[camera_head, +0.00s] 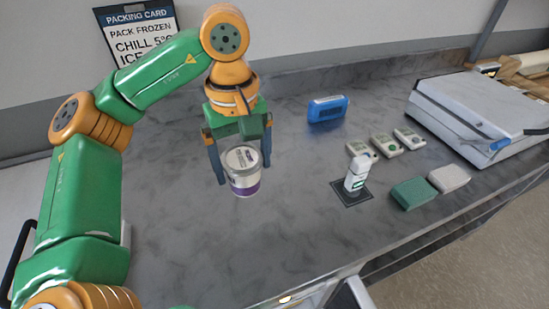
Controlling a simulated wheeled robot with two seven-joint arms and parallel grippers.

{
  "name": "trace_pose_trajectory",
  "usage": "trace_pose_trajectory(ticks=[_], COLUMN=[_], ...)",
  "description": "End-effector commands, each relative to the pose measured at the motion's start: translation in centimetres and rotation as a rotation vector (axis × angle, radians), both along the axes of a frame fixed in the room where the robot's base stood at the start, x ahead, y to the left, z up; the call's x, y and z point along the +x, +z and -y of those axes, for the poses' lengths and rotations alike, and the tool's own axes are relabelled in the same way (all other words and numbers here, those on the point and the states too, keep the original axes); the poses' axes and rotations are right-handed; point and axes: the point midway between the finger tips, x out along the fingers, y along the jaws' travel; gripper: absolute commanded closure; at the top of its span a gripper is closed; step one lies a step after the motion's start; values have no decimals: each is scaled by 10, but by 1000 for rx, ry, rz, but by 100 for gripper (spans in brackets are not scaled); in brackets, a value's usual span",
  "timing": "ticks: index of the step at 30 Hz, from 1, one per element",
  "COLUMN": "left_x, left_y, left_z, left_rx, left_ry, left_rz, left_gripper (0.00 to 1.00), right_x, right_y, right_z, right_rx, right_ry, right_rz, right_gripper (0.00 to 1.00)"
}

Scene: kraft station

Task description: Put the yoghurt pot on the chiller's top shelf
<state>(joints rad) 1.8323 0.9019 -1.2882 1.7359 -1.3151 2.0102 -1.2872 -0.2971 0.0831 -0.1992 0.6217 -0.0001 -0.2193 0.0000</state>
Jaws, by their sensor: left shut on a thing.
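The yoghurt pot (245,180) is a white tub with a purple band and a printed lid. My left gripper (240,166) is shut on it, with one finger on each side. The pot is upright; I cannot tell whether it touches the counter or hangs just above it. The chiller and its top shelf cannot be made out in this view. My right gripper is not in view.
A small white bottle (357,173) stands on a dark square mat (347,198). Green (413,193) and pale (449,178) blocks, several small devices, a blue device (327,108) and a large grey case (470,110) occupy the right. The counter (300,225) in front is clear.

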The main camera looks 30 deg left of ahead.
Motion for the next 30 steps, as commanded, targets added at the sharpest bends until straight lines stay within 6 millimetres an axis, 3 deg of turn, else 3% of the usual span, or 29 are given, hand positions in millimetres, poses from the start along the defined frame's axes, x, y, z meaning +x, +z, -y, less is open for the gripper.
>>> trace_pose_trajectory(ticks=[6,9,13,18,23,30], left_x=[64,85,105,117,117,117], left_y=[-30,-55,-73,-93,-118,-122], left_z=[-3,-5,-8,-10,-10,-10], left_rx=[-3,-2,0,1,2,1], left_ry=[-1,-5,-3,-5,-5,-5], left_rz=[-7,-11,-6,-7,-3,0], left_gripper=[74,74,74,74,74,74], right_x=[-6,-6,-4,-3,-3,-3], right_y=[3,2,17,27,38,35], right_z=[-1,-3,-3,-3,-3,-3], right_rx=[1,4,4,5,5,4], right_ry=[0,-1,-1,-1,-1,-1], right_rz=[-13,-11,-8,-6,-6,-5], right_gripper=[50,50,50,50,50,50])
